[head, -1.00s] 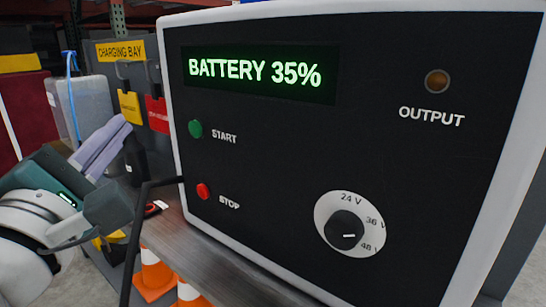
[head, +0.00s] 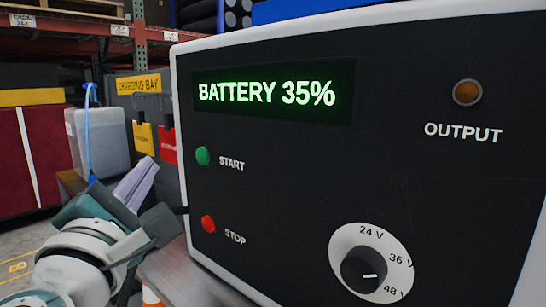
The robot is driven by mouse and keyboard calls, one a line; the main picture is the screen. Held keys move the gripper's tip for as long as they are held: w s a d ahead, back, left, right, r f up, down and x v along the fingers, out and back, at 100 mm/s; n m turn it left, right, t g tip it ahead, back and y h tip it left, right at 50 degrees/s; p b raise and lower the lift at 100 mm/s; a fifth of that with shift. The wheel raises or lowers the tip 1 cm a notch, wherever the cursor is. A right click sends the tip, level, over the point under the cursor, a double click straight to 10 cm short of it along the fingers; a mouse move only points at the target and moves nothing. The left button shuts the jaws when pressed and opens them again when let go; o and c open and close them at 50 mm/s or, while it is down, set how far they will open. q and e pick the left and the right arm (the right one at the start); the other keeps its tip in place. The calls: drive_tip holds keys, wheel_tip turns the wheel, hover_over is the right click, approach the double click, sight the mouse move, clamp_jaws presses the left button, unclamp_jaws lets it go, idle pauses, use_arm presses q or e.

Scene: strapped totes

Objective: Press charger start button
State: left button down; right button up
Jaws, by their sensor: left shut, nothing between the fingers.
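The charger (head: 300,190) fills the right of the head view, a black panel in a pale frame. Its display (head: 270,92) reads "BATTERY 35%" in green. The green start button (head: 203,156) is at the panel's left, above the red stop button (head: 208,223). The output lamp (head: 467,92) is dull amber. The voltage dial (head: 364,270) has its white mark toward 48 V. My left gripper (head: 142,178) is shut and empty, left of the panel and lower than the start button, apart from it in the picture. My right gripper is out of view.
The charger stands on a grey metal surface (head: 185,272). Behind at left are a translucent jug (head: 97,140) with a blue tube, a charging bay sign (head: 139,84), yellow and red tags, and a dark red strapped tote (head: 30,155). An orange cone shows partly below.

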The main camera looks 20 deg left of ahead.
use_arm(q)
drive_tip(key=b, duration=0.1)
approach(196, 146)
drive_tip(key=shift+w+a+r, duration=0.2)
drive_tip(key=shift+w+a, duration=0.35)
drive_tip(key=shift+w, duration=0.15)
drive_tip(key=shift+w+a+r, duration=0.25)
drive_tip(key=shift+w+a, duration=0.25)
drive_tip(key=shift+w, duration=0.15)
drive_tip(key=shift+w, duration=0.15)
idle(0.8)
drive_tip(key=shift+w+d, duration=0.2)
drive_tip(key=shift+w, duration=0.05)
drive_tip(key=shift+w+d, duration=0.1)
drive_tip(key=shift+w, duration=0.25)
idle(0.7)
drive_tip(key=shift+s, duration=0.1)
drive_tip(key=shift+s+a, duration=0.3)
drive_tip(key=shift+s, duration=0.35)
drive_tip(key=shift+s+a+p, duration=0.25)
drive_tip(key=shift+s+a, duration=0.05)
drive_tip(key=shift+s, duration=0.45)
drive_tip(key=shift+s+a+p, duration=0.3)
drive_tip(key=shift+s+a, duration=0.05)
drive_tip(key=shift+s, duration=0.45)
drive_tip(key=shift+s+a+p, duration=0.25)
drive_tip(key=shift+s+a, duration=0.05)
drive_tip(key=shift+s, duration=0.45)
